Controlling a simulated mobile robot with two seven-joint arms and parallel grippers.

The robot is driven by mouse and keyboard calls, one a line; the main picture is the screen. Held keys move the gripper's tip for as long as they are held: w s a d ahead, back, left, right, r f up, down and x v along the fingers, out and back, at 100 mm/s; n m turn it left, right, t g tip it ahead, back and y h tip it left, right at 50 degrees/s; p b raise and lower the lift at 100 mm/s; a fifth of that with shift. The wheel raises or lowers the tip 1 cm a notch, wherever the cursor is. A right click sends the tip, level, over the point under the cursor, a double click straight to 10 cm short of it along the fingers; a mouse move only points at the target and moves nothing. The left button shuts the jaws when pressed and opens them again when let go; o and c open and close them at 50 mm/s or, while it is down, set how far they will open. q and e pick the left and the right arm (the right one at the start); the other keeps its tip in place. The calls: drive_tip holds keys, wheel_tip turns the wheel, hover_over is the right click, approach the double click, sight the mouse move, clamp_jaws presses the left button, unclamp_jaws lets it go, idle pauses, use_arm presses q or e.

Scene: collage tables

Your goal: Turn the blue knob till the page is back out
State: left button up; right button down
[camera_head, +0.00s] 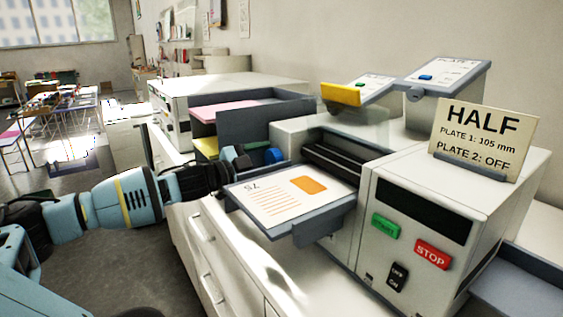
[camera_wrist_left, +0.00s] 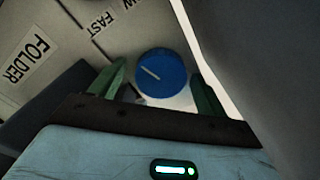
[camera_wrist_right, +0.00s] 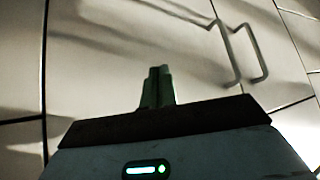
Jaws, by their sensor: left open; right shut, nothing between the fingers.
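The blue knob (camera_head: 274,156) is on the side of the folding machine (camera_head: 405,232). In the left wrist view the knob (camera_wrist_left: 168,70) faces me, with a pale slanted line on its face. My left gripper (camera_head: 238,158) is open beside the machine; its green fingers (camera_wrist_left: 158,82) stand either side of the knob in the wrist picture, and I cannot tell whether they touch it. The page (camera_head: 275,196), with an orange block and text lines, lies flat on the grey tray (camera_head: 312,226). My right gripper (camera_wrist_right: 157,80) is shut and empty.
A "HALF" sign (camera_head: 487,138) stands on the machine, above the green button (camera_head: 385,226) and red STOP button (camera_head: 433,254). Two plates (camera_head: 360,90) (camera_head: 445,80) rise behind. My right gripper faces white drawer fronts with a metal handle (camera_wrist_right: 240,55).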

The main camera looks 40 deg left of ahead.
use_arm(q)
drive_tip(key=shift+w+r, duration=0.1)
drive_tip(key=shift+w, duration=0.05)
drive_tip(key=shift+c, duration=0.4)
drive_tip(key=shift+c, duration=1.1)
drive_tip(key=c, duration=0.7)
drive_tip(key=shift+m, duration=0.3)
